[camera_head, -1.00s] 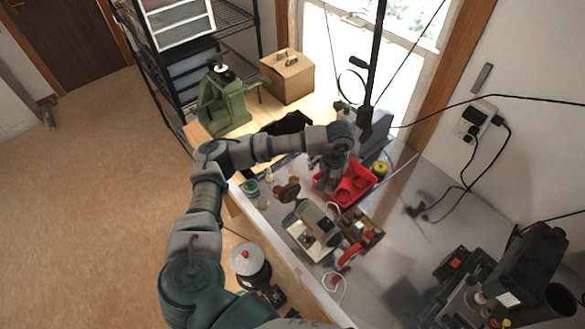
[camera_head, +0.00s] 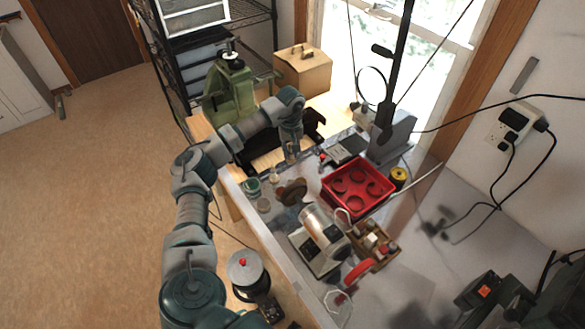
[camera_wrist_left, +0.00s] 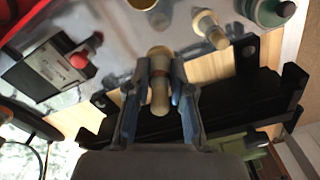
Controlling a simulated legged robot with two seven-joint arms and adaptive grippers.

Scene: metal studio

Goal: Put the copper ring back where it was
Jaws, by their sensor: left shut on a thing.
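My left gripper (camera_head: 291,156) is low over the back left part of the grey table, beyond the red tray. In the left wrist view its fingers (camera_wrist_left: 159,76) are closed in around a pale wooden peg (camera_wrist_left: 159,99) with a rounded end. A thin reddish band, which looks like the copper ring (camera_wrist_left: 158,73), shows around the peg between the fingertips. Whether the ring touches the peg cannot be told. In the head view the ring is too small or hidden to make out. My right gripper is not in view.
A second pale peg (camera_wrist_left: 209,27) and a green jar (camera_wrist_left: 270,11) stand close by. The red tray (camera_head: 357,187) with round hollows, a motor-like machine (camera_head: 321,238) and a wooden block (camera_head: 373,246) are nearer. A black bracket (camera_wrist_left: 240,100) lies beside the gripper.

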